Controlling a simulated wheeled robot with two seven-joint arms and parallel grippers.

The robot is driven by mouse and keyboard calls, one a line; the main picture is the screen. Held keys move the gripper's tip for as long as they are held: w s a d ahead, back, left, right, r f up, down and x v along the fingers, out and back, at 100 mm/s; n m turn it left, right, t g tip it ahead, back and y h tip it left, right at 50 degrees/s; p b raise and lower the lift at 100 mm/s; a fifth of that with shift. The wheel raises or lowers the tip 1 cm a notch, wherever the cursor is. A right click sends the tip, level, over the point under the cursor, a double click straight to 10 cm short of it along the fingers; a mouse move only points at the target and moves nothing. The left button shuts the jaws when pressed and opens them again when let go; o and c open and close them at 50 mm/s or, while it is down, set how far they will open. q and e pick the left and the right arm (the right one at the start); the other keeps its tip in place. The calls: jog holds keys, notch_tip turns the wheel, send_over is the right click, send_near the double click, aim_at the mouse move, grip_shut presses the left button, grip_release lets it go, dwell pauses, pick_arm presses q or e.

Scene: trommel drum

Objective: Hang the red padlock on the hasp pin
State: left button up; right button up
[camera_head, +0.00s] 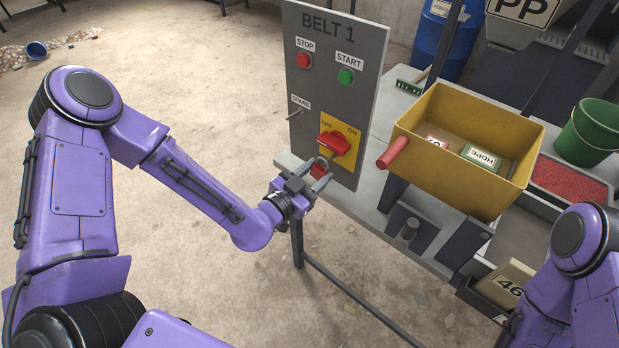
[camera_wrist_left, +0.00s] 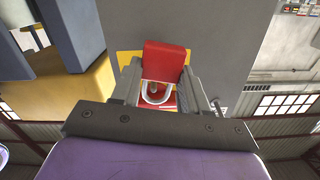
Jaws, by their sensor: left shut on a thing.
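The red padlock (camera_head: 318,170) is held in front of the lower part of the BELT 1 panel (camera_head: 335,40), just below the red rotary switch (camera_head: 334,143) on its yellow plate. My left gripper (camera_head: 307,185) is shut on the padlock's body. In the left wrist view the padlock (camera_wrist_left: 165,62) sits between the fingers (camera_wrist_left: 161,85), its pale U-shaped shackle (camera_wrist_left: 155,96) in front of a red surface. A small dark spot shows inside the shackle; I cannot tell whether it is the hasp pin. My right gripper is out of view.
A grey peg (camera_head: 294,115) sticks out under the SPARE label on the panel's left. A green bucket (camera_head: 592,133) stands farther right. Open floor lies left of the panel.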

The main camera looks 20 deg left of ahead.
pick_arm(q)
jog(key=shift+w+d, duration=0.25)
jog(key=shift+w, duration=0.3)
jog(key=shift+w+d+f+b, duration=0.25)
jog(key=shift+w+f+b, duration=0.2)
jog(key=shift+w+b, duration=0.25)
jog(key=o, duration=1.2)
